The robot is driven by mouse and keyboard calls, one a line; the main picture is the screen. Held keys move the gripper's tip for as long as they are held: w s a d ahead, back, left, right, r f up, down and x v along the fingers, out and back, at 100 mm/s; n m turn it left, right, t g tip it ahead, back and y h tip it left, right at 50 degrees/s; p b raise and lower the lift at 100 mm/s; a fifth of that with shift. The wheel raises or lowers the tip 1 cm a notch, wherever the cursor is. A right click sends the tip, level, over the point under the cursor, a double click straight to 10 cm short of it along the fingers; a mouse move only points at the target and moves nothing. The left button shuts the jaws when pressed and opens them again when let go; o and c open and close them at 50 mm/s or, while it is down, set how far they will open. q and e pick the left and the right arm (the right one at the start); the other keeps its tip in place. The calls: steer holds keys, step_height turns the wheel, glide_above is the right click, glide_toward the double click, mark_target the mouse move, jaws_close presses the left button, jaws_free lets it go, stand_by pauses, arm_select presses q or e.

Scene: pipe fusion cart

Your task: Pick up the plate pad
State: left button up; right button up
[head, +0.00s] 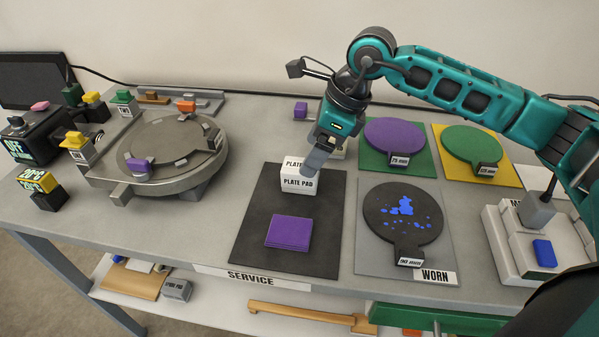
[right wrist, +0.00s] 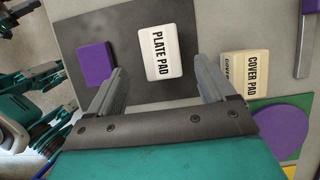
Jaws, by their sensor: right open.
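The plate pad (head: 298,182) is a white block with a black PLATE PAD label. It lies at the far end of the dark SERVICE mat (head: 262,205). In the right wrist view the plate pad (right wrist: 164,52) shows ahead, between the lines of the two fingers. My right gripper (head: 316,158) is open and empty, above and just behind the pad in the head view. Its fingers partly cover the pad's right side there. In the wrist view the right gripper (right wrist: 163,84) appears apart from the pad. My left gripper cannot be made out in either view.
A purple square pad (head: 289,232) lies on the mat's near part. A cover pad (right wrist: 245,75) stands close beyond the right finger. A blue-spotted dark plate (head: 403,212) lies on the WORN mat to the right. A round machine (head: 172,150) stands left.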

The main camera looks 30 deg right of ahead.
mark_target(297, 172)
steer(key=x, duration=0.7)
steer(key=shift+w+a+f, duration=0.2)
steer(key=shift+w, duration=0.15)
steer(key=shift+c, duration=0.2)
steer(key=c, duration=1)
steer(key=shift+r, duration=0.15)
step_height(297, 172, up, 20)
steer(key=shift+f+p, duration=0.1)
steer(key=shift+p, duration=0.3)
